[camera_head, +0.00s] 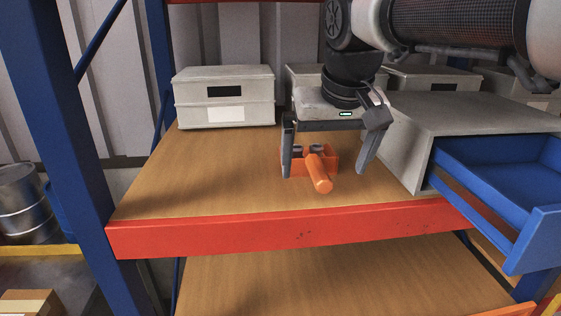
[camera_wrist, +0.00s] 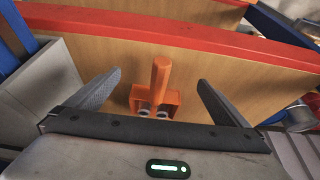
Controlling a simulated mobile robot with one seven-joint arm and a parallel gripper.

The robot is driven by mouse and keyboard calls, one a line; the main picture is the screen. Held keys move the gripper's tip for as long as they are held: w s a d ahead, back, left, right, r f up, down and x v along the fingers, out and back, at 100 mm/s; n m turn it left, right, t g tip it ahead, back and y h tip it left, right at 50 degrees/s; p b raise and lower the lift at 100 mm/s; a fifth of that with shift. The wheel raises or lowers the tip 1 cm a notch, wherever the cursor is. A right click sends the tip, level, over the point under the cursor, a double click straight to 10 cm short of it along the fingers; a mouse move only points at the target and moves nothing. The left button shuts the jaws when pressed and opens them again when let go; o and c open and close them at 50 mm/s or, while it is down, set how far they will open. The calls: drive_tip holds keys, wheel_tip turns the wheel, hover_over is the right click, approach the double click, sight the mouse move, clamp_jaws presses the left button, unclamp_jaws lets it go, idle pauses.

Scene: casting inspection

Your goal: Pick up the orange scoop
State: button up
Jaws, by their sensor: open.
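The orange scoop (camera_head: 318,172) lies on the wooden shelf board, its handle pointing toward the shelf's front edge. Some small grey pieces show in or at its pan. In the wrist view the scoop (camera_wrist: 160,78) is between my fingers, with its handle pointing up in the picture and the grey pieces at the pan. My gripper (camera_head: 326,174) is open above and around the scoop, one finger on each side. In the wrist view my gripper (camera_wrist: 160,82) shows a gap between each finger and the scoop. The lower part of the pan is hidden behind the gripper body.
A grey lidded box (camera_head: 224,98) stands at the back left, with more boxes behind my arm. At the right a grey cabinet (camera_head: 440,120) has a blue drawer (camera_head: 500,185) pulled out. A red beam (camera_head: 290,232) edges the shelf. The board left of the scoop is clear.

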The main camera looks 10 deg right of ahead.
sight(310, 161)
drive_tip(key=w+p, duration=0.1)
drive_tip(key=w, duration=1)
drive_tip(key=shift+w+r+p, duration=0.1)
drive_tip(key=shift+w+p, duration=0.05)
drive_tip(key=shift+p, duration=0.25)
drive_tip(key=x, duration=0.5)
drive_tip(key=shift+w, duration=0.2)
drive_tip(key=shift+c, duration=0.3)
drive_tip(key=c, duration=1.2)
drive_tip(key=shift+c, duration=0.2)
drive_tip(key=shift+r, duration=0.1)
